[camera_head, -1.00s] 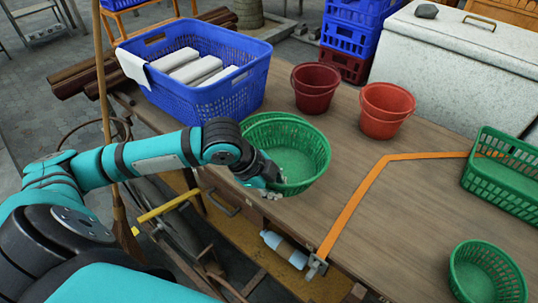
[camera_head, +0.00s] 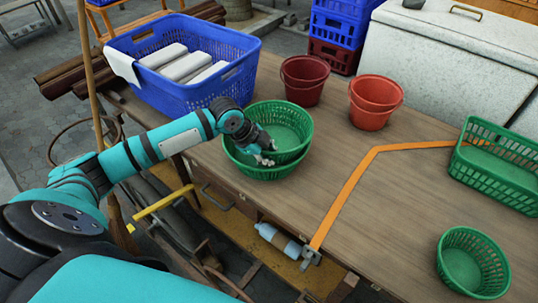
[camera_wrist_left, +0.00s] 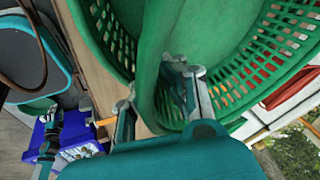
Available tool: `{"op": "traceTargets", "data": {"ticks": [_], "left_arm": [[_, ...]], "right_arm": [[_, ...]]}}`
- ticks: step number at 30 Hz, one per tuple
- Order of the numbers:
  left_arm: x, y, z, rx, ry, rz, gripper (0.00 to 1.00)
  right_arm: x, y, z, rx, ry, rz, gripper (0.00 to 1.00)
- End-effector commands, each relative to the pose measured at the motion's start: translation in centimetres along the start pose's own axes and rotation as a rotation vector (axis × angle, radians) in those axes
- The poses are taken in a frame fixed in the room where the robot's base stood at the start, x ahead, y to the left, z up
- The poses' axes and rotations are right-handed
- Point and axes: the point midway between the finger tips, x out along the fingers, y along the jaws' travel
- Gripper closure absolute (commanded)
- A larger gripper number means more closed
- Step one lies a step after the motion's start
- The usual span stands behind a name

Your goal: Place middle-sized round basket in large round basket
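The green middle-sized round basket (camera_head: 285,122) is over the mouth of the green large round basket (camera_head: 262,173), partly inside it and offset toward the upper right. The large basket's rim and wall show at the lower left. Whether the middle basket rests on its bottom is hidden. My left gripper (camera_head: 265,151) is at the middle basket's near left rim, with its fingers on both sides of the rim, shut on it. In the left wrist view the gripper (camera_wrist_left: 155,100) straddles the green rim (camera_wrist_left: 150,50). My right gripper is out of view.
A blue crate (camera_head: 190,95) with white packages stands behind left. Dark red (camera_head: 303,88) and orange-red (camera_head: 372,112) buckets stand behind right. A small round green basket (camera_head: 473,268) and a green rectangular basket (camera_head: 495,175) are at right.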

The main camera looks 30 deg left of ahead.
Motion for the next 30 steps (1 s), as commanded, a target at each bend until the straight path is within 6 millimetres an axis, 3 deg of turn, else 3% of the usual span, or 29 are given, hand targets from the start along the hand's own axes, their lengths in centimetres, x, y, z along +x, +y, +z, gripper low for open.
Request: {"op": "traceTargets", "data": {"ticks": [16,19,30], "left_arm": [[0.9,0.3,0.3,0.001,0.001,-0.001,1.00],[0.9,0.3,0.3,0.001,0.000,0.000,0.85],[0.5,0.2,0.2,0.001,0.000,0.000,0.85]], "right_arm": [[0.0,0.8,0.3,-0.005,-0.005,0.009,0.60],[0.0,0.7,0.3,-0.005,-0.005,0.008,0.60],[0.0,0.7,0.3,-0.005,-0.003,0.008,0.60]]}}
